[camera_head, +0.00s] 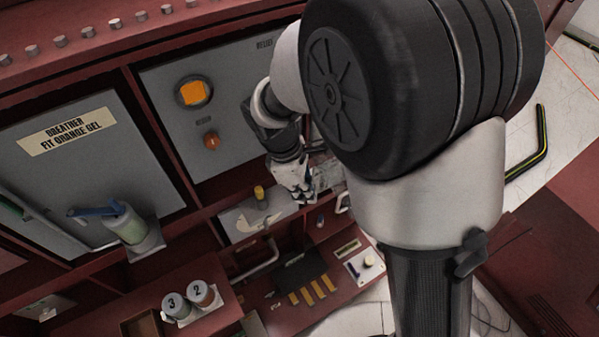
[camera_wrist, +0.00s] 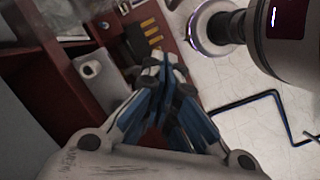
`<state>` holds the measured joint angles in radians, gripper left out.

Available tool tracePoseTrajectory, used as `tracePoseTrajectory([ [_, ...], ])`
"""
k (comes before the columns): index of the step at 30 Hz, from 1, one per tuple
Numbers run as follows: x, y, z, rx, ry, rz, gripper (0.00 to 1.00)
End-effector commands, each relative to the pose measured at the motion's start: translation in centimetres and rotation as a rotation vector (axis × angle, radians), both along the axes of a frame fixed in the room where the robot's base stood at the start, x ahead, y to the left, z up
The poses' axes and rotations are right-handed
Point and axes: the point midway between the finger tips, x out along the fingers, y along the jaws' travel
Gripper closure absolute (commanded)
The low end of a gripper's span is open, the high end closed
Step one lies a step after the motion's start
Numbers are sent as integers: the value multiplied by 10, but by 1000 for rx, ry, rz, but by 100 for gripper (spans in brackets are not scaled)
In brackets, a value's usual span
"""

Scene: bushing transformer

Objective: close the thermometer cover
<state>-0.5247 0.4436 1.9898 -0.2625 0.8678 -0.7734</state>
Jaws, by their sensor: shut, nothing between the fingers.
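I cannot clearly pick out the thermometer cover. A pale grey housing (camera_head: 240,220) with a yellow knob (camera_head: 259,192) on top is just left of and below my gripper (camera_head: 303,196) in the head view. A grey translucent-looking piece (camera_head: 328,174) is just right of the gripper, partly hidden by my arm. In the wrist view my gripper (camera_wrist: 161,62) has its fingertips together, with nothing visible between them. A pale grey part with a dark round opening (camera_wrist: 90,68) is to its left. I cannot tell whether the fingers touch anything.
A breather panel (camera_head: 70,150) is at left. Two canisters numbered 3 and 2 (camera_head: 200,292) stand on a red ledge. A shelf below holds several yellow bars (camera_head: 312,290).

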Motion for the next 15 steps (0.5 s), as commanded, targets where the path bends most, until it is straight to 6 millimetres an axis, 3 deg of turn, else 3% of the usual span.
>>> tracePoseTrajectory([
  [1,-1,-3,-11,-3,4,-1,100],
  [7,-3,-32,-8,1,-1,-3,100],
  [15,-4,-42,-8,1,0,0,100],
])
